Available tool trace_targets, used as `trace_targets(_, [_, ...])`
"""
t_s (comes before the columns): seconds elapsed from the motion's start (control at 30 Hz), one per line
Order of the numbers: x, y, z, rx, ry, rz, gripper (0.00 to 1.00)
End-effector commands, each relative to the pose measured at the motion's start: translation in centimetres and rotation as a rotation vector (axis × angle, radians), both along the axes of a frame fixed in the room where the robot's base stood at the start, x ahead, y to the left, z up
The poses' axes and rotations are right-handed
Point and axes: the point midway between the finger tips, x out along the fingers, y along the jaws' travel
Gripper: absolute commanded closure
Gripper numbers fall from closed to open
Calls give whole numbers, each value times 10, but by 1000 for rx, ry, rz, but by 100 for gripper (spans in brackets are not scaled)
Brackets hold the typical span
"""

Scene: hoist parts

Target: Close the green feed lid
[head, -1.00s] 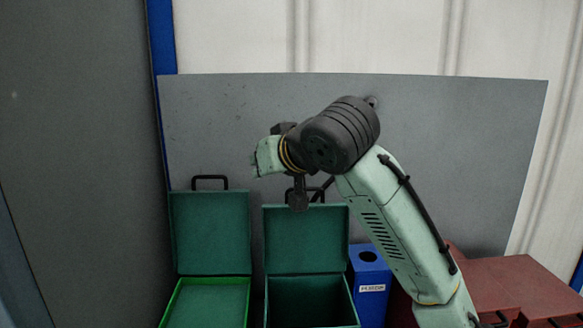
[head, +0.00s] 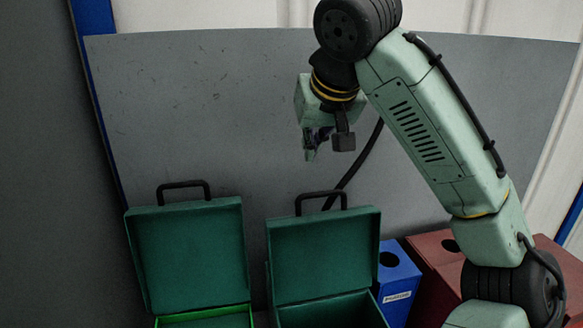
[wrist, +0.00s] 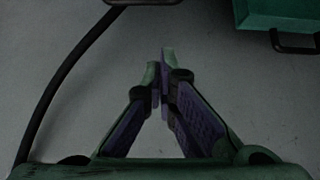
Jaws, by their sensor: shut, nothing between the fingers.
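Two green boxes with raised lids stand side by side in the head view; I cannot tell from markings which is the feed one. The left lid (head: 188,252) stands upright with a black handle (head: 183,187) on its top edge, above a bright green rim (head: 205,318). The right lid (head: 325,250) is also upright, with its own black handle (head: 320,197) above a dark box. My gripper (head: 310,152) points down, above the right lid and apart from it. Its fingers (wrist: 161,70) are shut and empty in the wrist view, where a green lid corner (wrist: 277,12) shows.
A blue bin (head: 397,275) with a round hole and white label stands right of the boxes. Dark red boxes (head: 435,262) are beyond it, partly behind my arm. A grey panel (head: 220,120) rises behind everything. The space left of my gripper is clear.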

Motion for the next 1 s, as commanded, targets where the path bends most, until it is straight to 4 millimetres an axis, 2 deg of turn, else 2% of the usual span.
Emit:
trace_targets(0.17, [3, -1, -5, -3, 5, -4, 100])
trace_targets(0.27, [10, 2, -15, -2, 6, -4, 100])
trace_targets(0.67, [55, 17, -81, -3, 5, -2, 100])
trace_targets(0.8, [33, 8, -78, -4, 2, -4, 100])
trace_targets(1.0, [19, 5, -79, -2, 3, -2, 100])
